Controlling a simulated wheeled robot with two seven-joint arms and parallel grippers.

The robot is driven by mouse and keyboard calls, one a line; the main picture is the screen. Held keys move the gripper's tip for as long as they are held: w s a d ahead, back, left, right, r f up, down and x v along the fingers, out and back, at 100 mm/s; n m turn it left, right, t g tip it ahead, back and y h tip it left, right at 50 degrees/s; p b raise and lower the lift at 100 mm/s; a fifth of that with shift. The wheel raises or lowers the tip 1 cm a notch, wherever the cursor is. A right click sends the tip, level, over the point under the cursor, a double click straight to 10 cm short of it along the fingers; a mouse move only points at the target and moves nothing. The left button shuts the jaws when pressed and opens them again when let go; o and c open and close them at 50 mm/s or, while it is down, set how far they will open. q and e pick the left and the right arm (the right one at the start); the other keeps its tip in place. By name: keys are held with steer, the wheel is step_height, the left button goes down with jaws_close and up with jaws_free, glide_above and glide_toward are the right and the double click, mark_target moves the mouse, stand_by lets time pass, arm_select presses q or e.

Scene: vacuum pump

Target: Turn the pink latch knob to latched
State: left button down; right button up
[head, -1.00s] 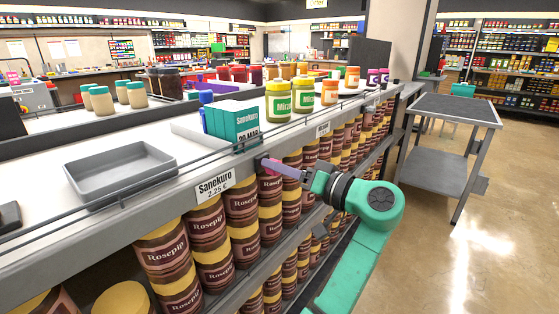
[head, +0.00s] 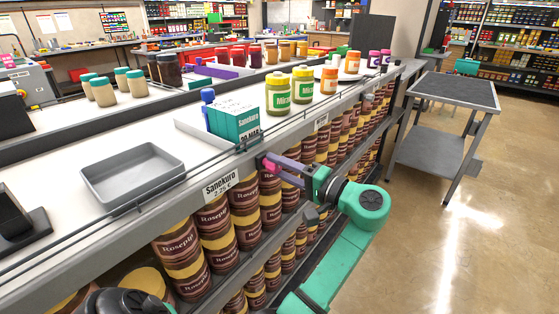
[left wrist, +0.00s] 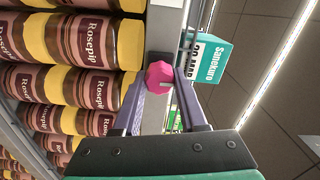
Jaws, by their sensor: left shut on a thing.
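In the left wrist view the faceted pink knob (left wrist: 158,86) shows between my two purple-grey fingers, on a dark mount. My left gripper (head: 275,166) reaches it from the front right and is shut on it; it also shows in the left wrist view (left wrist: 160,92). Whether the knob stands at latched cannot be read. My right gripper is not in view.
Rosepip jars (head: 213,222) fill the shelf below the knob. Above stand a teal Sanekuro box (head: 236,120), Mizuki-like yellow-lidded jars (head: 279,94) and a grey tray (head: 133,176). A dark-topped side table (head: 453,91) stands at right, with open floor beside it.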

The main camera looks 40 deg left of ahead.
arm_select(q)
steer(key=shift+r, duration=0.1)
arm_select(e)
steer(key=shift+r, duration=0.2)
arm_select(q)
steer(key=shift+c, duration=2.2)
jaws_free()
steer(key=shift+a, duration=0.1)
